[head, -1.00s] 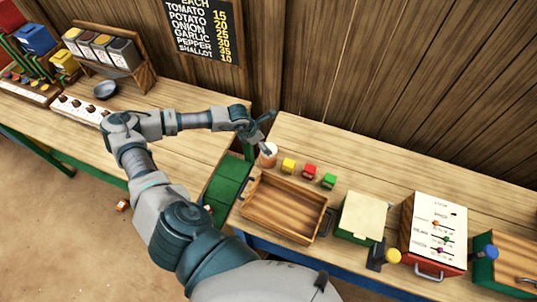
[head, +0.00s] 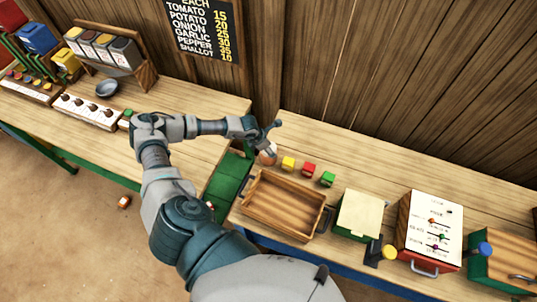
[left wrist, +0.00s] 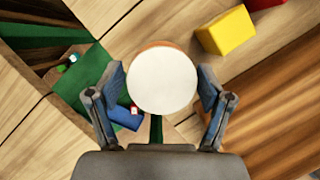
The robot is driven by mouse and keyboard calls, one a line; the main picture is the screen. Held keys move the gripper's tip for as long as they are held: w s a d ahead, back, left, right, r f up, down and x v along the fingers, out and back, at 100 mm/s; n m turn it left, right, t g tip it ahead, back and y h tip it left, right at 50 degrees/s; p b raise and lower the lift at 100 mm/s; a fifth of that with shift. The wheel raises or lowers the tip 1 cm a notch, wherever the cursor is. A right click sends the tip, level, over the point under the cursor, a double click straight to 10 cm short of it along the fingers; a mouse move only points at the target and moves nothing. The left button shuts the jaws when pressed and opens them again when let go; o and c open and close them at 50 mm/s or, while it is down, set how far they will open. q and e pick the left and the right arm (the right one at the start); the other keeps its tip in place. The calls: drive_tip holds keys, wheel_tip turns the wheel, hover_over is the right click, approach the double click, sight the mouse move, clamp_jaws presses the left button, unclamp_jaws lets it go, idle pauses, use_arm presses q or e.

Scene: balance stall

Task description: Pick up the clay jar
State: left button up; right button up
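The clay jar (head: 267,157) is a small orange-brown pot on the wooden counter, at the left end of a row of coloured blocks. In the left wrist view its round white top (left wrist: 162,80) faces the camera, with a thin orange rim showing. My left gripper (head: 271,140) is over the jar and partly hides it in the head view. In the left wrist view the open fingers (left wrist: 161,98) stand on either side of the jar's top, with a small gap visible on each side. My right gripper is not in view.
A yellow block (head: 288,163), a red block (head: 309,168) and a green block (head: 328,179) stand right of the jar. A wooden tray (head: 283,207) lies in front. A green sunken bin (head: 228,178) is at the left. A wooden wall rises behind.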

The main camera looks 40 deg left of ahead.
use_arm(q)
clamp_jaws()
